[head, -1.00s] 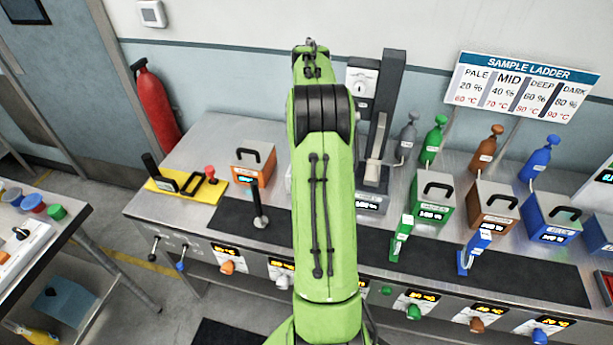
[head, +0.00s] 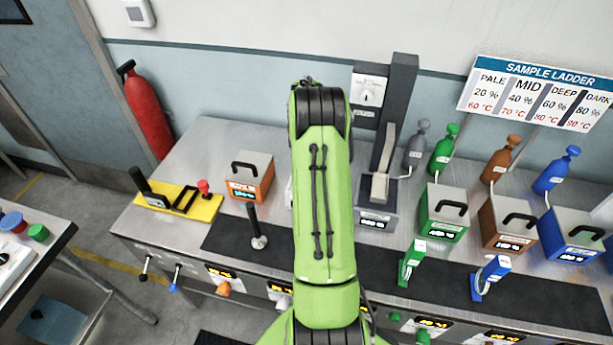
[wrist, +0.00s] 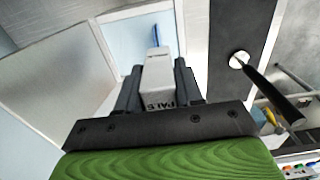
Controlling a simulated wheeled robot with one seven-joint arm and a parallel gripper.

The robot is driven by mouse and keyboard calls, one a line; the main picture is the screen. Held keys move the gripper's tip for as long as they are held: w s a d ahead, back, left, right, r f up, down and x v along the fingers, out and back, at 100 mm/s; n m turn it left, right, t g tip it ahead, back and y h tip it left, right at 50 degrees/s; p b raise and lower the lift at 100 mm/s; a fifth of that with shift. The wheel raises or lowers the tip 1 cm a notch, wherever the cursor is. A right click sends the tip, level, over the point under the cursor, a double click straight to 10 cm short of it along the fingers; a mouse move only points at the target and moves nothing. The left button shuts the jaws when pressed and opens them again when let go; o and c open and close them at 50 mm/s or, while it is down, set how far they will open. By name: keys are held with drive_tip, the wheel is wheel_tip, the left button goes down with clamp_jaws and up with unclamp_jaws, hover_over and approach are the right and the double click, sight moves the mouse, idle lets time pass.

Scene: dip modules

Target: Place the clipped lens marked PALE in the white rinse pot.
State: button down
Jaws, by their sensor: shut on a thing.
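My gripper (wrist: 158,88) is shut on a pale grey-white clip (wrist: 157,72) in the wrist view. Dark lettering on the clip reads roughly PAL, with its end hard to read. The lens itself cannot be made out. In the head view my green arm hides the gripper and clip. A white sliver (head: 289,190) shows at the arm's left edge, beside the orange pot; I cannot tell whether it is the white rinse pot.
Lidded orange (head: 250,178), green (head: 443,212), brown (head: 506,224) and blue (head: 570,236) pots stand on the steel bench. A dark-handled stick (head: 256,228), green clip (head: 411,264) and blue clip (head: 490,278) stand on the black mat (head: 350,268). A tall grey column (head: 397,100) rises behind.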

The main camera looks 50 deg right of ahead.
drive_tip(key=f, duration=0.4)
drive_tip(key=shift+s+a+f, duration=0.15)
drive_tip(key=shift+a, duration=0.05)
drive_tip(key=shift+f, duration=0.4)
drive_tip(key=shift+d, duration=0.15)
drive_tip(key=shift+f, duration=0.2)
drive_tip(key=c, duration=0.7)
unclamp_jaws()
drive_tip(key=shift+c, duration=0.2)
